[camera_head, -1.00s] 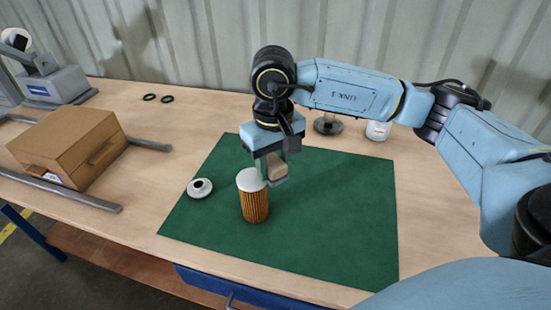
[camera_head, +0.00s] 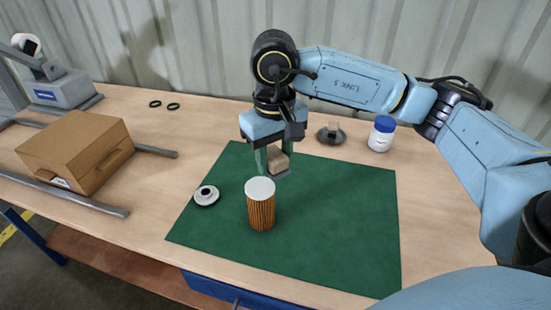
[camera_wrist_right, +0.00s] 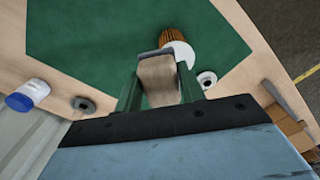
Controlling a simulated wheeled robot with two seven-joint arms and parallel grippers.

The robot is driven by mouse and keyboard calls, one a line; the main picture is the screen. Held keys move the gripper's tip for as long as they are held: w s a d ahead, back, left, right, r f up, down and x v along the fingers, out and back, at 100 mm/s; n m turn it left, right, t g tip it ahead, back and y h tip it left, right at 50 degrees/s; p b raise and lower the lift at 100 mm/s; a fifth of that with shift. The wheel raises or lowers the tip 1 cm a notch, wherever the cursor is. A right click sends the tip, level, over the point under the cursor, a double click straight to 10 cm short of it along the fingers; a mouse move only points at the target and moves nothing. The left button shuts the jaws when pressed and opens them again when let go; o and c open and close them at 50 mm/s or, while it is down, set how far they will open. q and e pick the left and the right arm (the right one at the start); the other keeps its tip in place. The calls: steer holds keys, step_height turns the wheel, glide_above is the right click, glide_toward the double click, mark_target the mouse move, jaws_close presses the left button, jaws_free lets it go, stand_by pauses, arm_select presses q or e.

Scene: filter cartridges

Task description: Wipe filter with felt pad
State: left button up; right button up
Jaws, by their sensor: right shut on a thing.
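The filter (camera_head: 261,207), an orange-brown pleated cylinder with a white top, stands upright on the green mat. My right gripper (camera_head: 274,164) is shut on the felt pad (camera_head: 278,162), a tan block with a grey face. It holds the pad just behind and above the filter's top, with a small gap visible in the head view. In the wrist view the pad (camera_wrist_right: 158,78) sits between the fingers, and the filter (camera_wrist_right: 178,41) shows beyond it, partly hidden. My left gripper is not in view.
A cardboard box (camera_head: 75,150) sits between rails at left. Two black rings (camera_head: 163,104), a dark dish (camera_head: 331,134) and a blue-lidded jar (camera_head: 381,134) stand behind. The mat's right side is clear.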

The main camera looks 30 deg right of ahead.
steer(key=shift+r, duration=0.1)
steer(key=shift+r+p, duration=0.9)
steer(key=shift+r, duration=0.6)
